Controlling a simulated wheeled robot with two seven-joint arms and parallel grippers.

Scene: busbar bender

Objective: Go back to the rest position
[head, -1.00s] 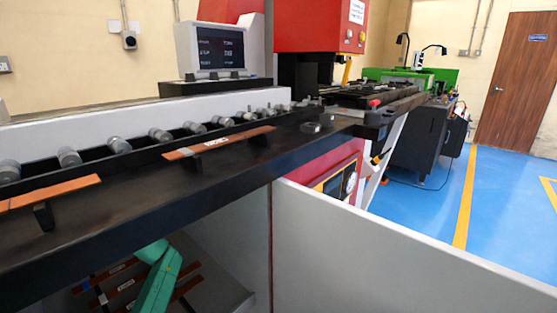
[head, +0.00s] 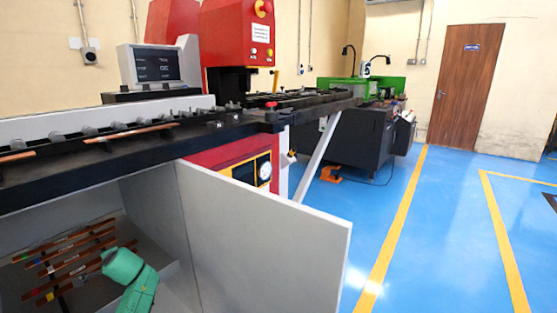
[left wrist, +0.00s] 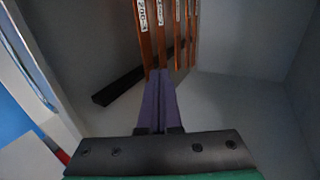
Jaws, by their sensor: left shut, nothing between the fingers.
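My left gripper (left wrist: 160,74) shows in the left wrist view, its purple fingers together and empty. Their tips appear close to the lower ends of labelled copper bars (left wrist: 143,45); I cannot tell whether they touch. In the head view the green part of my left arm is at the lower left, in front of the open compartment under the bench, and the fingers cannot be made out. Several copper bars (head: 70,262) with coloured marks lie on supports in that compartment. My right gripper is in neither view.
A grey panel (head: 262,245) stands upright beside the compartment. Above is the black bench (head: 75,165) with rollers and copper strips. The red bender (head: 237,40) and a monitor (head: 152,66) stand behind. Blue floor (head: 440,235) with yellow lines is open on the right.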

